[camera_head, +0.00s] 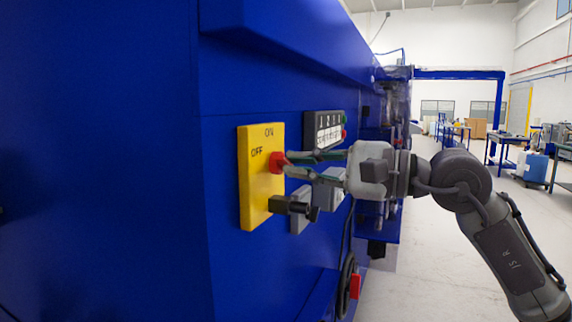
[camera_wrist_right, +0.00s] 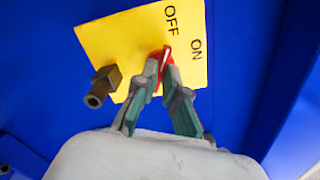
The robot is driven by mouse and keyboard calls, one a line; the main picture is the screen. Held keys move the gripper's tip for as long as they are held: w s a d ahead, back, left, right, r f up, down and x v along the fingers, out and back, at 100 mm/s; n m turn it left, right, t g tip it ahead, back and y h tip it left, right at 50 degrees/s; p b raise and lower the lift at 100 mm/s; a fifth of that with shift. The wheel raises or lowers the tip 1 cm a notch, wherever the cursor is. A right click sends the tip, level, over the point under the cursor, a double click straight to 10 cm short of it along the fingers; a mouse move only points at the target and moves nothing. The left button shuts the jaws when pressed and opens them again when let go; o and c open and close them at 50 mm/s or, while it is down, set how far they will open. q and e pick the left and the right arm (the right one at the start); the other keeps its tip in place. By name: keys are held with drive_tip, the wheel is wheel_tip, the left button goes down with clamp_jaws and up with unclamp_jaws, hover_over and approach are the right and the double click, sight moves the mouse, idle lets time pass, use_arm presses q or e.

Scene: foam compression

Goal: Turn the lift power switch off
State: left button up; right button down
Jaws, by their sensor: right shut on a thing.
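The lift power switch is a red knob (camera_head: 277,161) on a yellow plate (camera_head: 259,199) marked ON and OFF, fixed to the blue machine. In the right wrist view the red knob (camera_wrist_right: 168,77) sits between the fingertips, and a light line on it points toward the OFF lettering on the yellow plate (camera_wrist_right: 112,48). My right gripper (camera_head: 287,163) comes in from the right and is shut on the red knob; the fingertips also show in the right wrist view (camera_wrist_right: 163,84). The fingers partly cover the knob. My left gripper is not in view.
A dark connector (camera_head: 291,206) sticks out from the plate's lower part, just below my right fingers. A dark control panel (camera_head: 325,130) with buttons and grey boxes (camera_head: 301,217) are on the blue machine (camera_head: 290,75) nearby. Open floor (camera_head: 420,270) lies to the right.

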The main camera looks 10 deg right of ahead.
drive_tip(key=shift+f+n+b, duration=0.1)
drive_tip(key=shift+n+b, duration=0.3)
drive_tip(key=shift+n, duration=0.1)
drive_tip(key=n+b, duration=0.1)
drive_tip(key=n, duration=0.2)
drive_tip(key=shift+n+b, duration=0.35)
drive_tip(key=shift+n, duration=0.65)
drive_tip(key=shift+c, duration=2.4)
unclamp_jaws()
drive_tip(key=shift+d, duration=0.1)
